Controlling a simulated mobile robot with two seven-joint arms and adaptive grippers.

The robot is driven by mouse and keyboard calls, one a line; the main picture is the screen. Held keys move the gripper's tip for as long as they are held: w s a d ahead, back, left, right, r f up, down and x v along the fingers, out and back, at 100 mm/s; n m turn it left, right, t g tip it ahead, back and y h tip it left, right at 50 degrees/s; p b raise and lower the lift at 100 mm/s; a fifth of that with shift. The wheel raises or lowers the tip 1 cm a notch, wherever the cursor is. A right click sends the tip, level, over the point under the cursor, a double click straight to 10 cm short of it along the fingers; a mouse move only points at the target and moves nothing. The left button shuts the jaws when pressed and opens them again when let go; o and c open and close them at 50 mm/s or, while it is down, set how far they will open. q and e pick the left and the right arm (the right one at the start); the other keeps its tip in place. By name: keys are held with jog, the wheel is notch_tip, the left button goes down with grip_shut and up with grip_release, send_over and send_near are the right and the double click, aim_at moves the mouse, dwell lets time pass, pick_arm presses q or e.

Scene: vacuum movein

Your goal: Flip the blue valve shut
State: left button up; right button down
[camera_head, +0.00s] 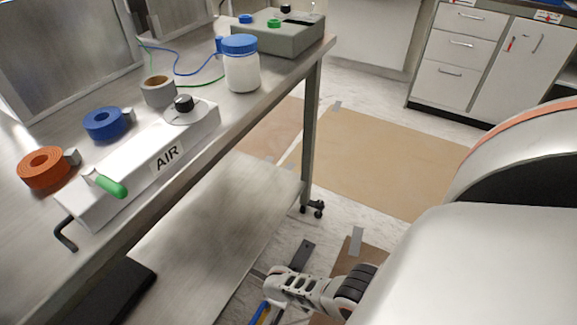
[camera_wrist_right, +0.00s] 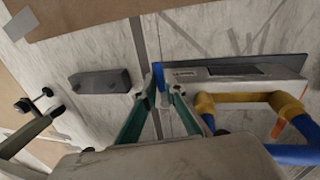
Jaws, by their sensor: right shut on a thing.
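The blue valve lever (camera_wrist_right: 158,76) shows upright between the two fingertips of my right gripper (camera_wrist_right: 157,92) in the right wrist view. The fingers are closed on it, and only a thin blue strip shows. It stands beside a grey-white unit (camera_wrist_right: 235,72) with a dark panel. In the head view my right arm reaches down to the floor at the bottom, and the lever cannot be made out there. My left gripper is in neither view.
Blue pipes with yellow fittings (camera_wrist_right: 245,97) lie to the right of the gripper. A grey block (camera_wrist_right: 100,81) lies on the floor to the left. A steel table (camera_head: 265,95) carries a white AIR box (camera_head: 150,165) with a green handle. Cardboard (camera_head: 380,160) covers open floor.

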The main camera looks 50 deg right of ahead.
jog(key=shift+a+m, duration=0.25)
jog(key=shift+m, duration=0.15)
jog(key=c, duration=2.1)
grip_release()
jog(key=shift+r, duration=0.1)
